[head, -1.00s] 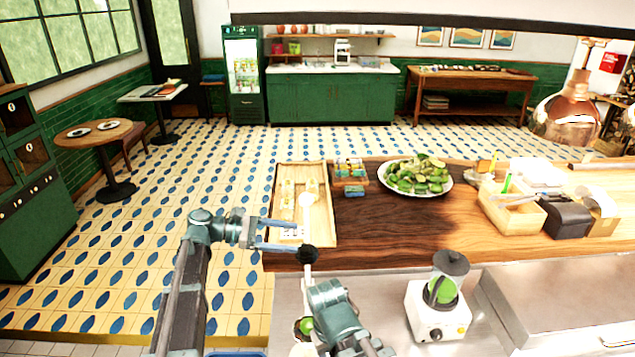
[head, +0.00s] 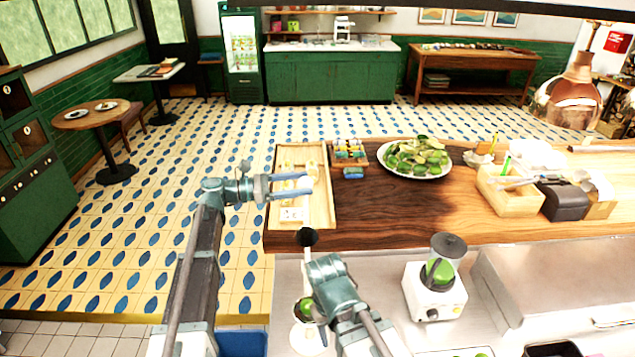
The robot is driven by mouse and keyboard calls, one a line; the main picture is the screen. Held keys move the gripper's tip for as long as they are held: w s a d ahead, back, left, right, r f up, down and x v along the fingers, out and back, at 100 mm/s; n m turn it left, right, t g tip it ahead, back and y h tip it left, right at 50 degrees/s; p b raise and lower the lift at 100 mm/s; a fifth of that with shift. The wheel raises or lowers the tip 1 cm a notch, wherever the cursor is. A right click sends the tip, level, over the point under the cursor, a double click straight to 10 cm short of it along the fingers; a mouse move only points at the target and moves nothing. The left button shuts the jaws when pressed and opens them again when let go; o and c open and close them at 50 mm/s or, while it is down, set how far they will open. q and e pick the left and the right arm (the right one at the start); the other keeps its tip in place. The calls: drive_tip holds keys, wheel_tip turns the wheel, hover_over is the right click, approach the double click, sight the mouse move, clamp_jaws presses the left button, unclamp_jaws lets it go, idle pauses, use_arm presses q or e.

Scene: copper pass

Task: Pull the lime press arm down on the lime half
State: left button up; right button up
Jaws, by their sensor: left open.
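The lime press stands at the counter's front, left of my right arm. Its white arm (head: 306,262) stands up and ends in a black knob (head: 307,237). Below it, a green lime half (head: 304,308) sits in the white press body (head: 299,336). My left gripper (head: 310,183) is open and empty, above and apart from the knob, with its fingers pointing right across the wooden tray in the picture. My right arm (head: 335,285) reaches in beside the press; its fingers are mostly hidden behind its own wrist.
A wooden tray (head: 327,212) lies at the bar's left end. A plate of limes (head: 447,172) and a small bottle caddy (head: 350,160) stand farther back. A blender (head: 435,300) stands right of the press. Bare wood (head: 400,225) lies between tray and blender.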

use_arm(q)
drive_tip(key=shift+w+d, duration=0.2)
drive_tip(key=shift+d, duration=1.05)
drive_tip(key=shift+w+d, duration=0.15)
drive_tip(key=shift+d, duration=1.1)
clamp_jaws()
